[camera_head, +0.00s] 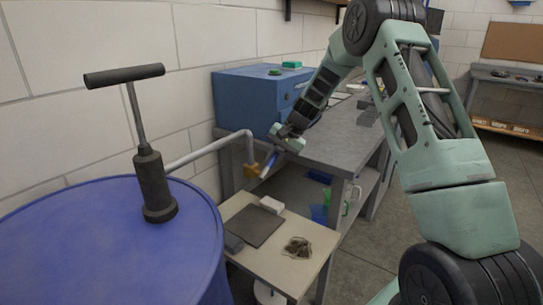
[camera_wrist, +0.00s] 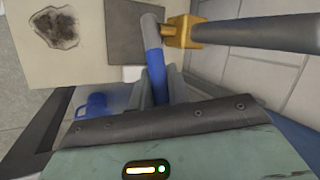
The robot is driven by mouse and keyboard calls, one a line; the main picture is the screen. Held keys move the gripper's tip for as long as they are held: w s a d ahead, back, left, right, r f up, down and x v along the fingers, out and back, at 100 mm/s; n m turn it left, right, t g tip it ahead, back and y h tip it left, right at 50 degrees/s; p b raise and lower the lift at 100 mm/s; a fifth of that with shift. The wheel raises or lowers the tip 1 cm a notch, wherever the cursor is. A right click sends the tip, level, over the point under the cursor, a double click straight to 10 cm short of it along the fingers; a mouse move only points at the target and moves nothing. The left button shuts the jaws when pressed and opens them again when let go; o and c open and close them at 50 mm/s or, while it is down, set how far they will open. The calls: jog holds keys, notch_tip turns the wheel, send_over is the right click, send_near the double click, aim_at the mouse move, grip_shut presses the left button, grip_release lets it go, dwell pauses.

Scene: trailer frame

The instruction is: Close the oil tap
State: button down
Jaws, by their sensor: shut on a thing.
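The oil tap's brass valve body (camera_head: 252,170) is at the end of a grey pipe (camera_head: 212,147) that runs from a blue barrel. In the wrist view the brass body (camera_wrist: 183,31) is at the upper middle, with the pipe (camera_wrist: 258,33) to its right. The tap's blue handle (camera_wrist: 155,66) lies between the fingers of my gripper (camera_wrist: 160,92). In the head view my gripper (camera_head: 277,150) is at the upper right of the valve, shut on the handle. Its fingers hide part of the handle.
The blue barrel (camera_head: 90,235) with a black hand pump (camera_head: 154,185) is at the left. A small table (camera_head: 300,227) with a dark plate and a stained rag is below the tap. A grey workbench (camera_head: 325,140) with a blue cabinet (camera_head: 243,100) is behind.

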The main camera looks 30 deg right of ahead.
jog(key=shift+w+d+f+m+g+y+p, duration=0.2)
jog(key=shift+f+y+p, duration=0.3)
jog(key=shift+y, duration=0.45)
jog(key=shift+s+d+f+m+g+y+p, duration=0.1)
jog(key=shift+f+m+g+y+p, duration=0.15)
jog(key=shift+f+y, duration=0.55)
jog(key=shift+w+d+f+m+g+y+p, duration=0.1)
jog(key=shift+f+m+g+y+p, duration=0.25)
jog(key=shift+y, duration=0.8)
jog(key=shift+s, duration=0.1)
jog(key=c, duration=1.3)
grip_release()
jog(key=shift+c, duration=0.2)
jog(key=b+v, duration=0.1)
jog(key=v, duration=1.6)
jog(key=shift+s+d, duration=0.1)
jog(key=shift+d, duration=0.1)
